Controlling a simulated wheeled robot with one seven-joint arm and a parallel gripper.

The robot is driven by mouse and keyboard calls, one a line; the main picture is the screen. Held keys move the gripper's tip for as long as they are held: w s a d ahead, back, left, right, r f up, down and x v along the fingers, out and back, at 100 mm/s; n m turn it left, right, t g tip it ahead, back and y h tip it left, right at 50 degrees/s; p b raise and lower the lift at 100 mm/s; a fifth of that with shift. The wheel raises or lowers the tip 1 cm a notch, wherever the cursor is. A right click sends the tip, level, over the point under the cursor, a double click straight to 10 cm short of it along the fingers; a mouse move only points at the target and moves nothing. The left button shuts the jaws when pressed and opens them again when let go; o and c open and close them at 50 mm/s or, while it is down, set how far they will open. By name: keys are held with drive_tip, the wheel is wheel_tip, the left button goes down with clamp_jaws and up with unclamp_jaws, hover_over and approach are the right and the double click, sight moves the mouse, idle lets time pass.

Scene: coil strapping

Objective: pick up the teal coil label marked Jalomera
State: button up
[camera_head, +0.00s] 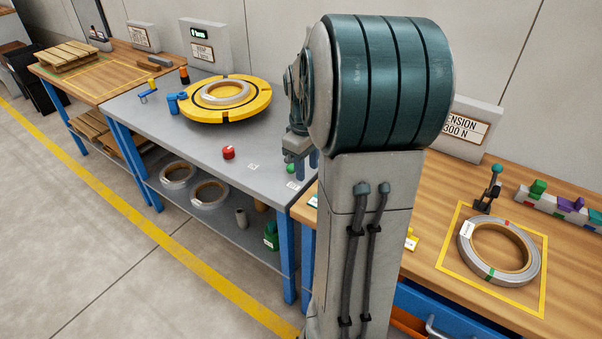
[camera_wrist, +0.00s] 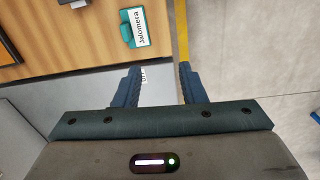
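The teal coil label marked Jalomera (camera_wrist: 136,28) lies on the wooden bench top near its edge in the wrist view. It has a white printed face and a teal tab on its left side. My gripper (camera_wrist: 160,72) is open, with its two dark blue fingers apart and nothing between them. The label is beyond the fingertips, ahead of the left finger, and not touched.
The right bench holds a strapped metal coil (camera_head: 498,250) inside a yellow outline, a yellow label (camera_head: 411,240) and a rack of coloured pieces (camera_head: 560,206). The grey bench carries a yellow turntable (camera_head: 226,108) and a red button (camera_head: 228,152). The floor in front is clear.

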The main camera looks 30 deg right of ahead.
drive_tip(key=d+p, duration=0.1)
drive_tip(key=d, duration=0.6)
drive_tip(key=shift+n, duration=0.4)
drive_tip(key=f, duration=0.8)
drive_tip(key=f+b, duration=0.1)
drive_tip(key=f, duration=0.4)
drive_tip(key=shift+w+a, duration=0.1)
drive_tip(key=shift+w, duration=0.15)
drive_tip(key=shift+r, duration=0.1)
clamp_jaws()
